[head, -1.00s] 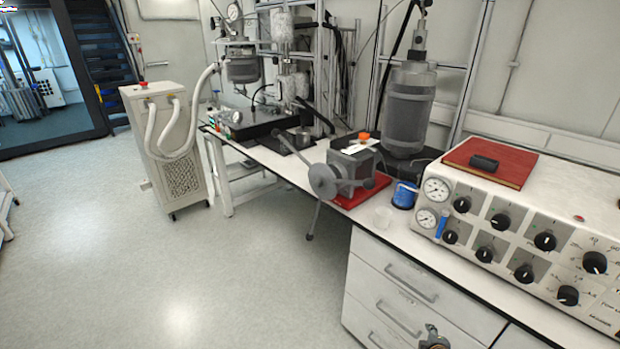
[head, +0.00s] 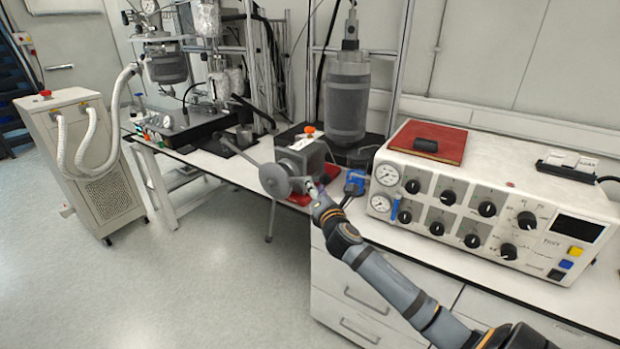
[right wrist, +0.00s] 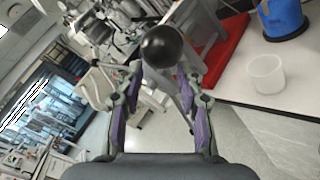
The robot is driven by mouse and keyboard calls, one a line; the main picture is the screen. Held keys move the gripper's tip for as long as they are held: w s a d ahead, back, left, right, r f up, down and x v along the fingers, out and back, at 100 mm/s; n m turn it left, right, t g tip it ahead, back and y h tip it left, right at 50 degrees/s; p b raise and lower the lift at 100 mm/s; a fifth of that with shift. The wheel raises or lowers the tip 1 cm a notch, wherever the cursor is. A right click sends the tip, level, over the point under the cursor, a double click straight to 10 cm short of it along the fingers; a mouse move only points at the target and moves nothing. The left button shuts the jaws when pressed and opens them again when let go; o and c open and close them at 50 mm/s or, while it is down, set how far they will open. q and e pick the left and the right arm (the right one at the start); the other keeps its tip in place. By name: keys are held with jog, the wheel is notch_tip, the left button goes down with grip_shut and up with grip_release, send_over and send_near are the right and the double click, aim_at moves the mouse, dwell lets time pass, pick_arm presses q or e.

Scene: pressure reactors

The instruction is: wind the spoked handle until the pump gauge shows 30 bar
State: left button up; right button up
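The spoked handle (head: 274,180) is a grey hub with rods, on the front of a grey box-shaped pump (head: 303,155) on a red base at the bench edge. One rod points down, another up-left. My right gripper (head: 316,190) is at the handle's right side. In the right wrist view its fingers (right wrist: 160,75) are spread, with a black ball knob (right wrist: 161,46) at their tips; I cannot tell if they touch it. Two round gauges (head: 387,174) (head: 380,203) sit on the white console, too small to read; which is the pump gauge is unclear. My left gripper is out of view.
The white console (head: 480,185) with black knobs fills the bench's right. A blue container (head: 355,182) stands beside the pump. A white cup (right wrist: 267,73) shows in the right wrist view. A grey cylinder vessel (head: 347,100) stands behind.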

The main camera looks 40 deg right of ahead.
jog(key=x, duration=0.5)
jog(key=shift+d+p, duration=0.1)
jog(key=shift+p, duration=0.25)
grip_shut()
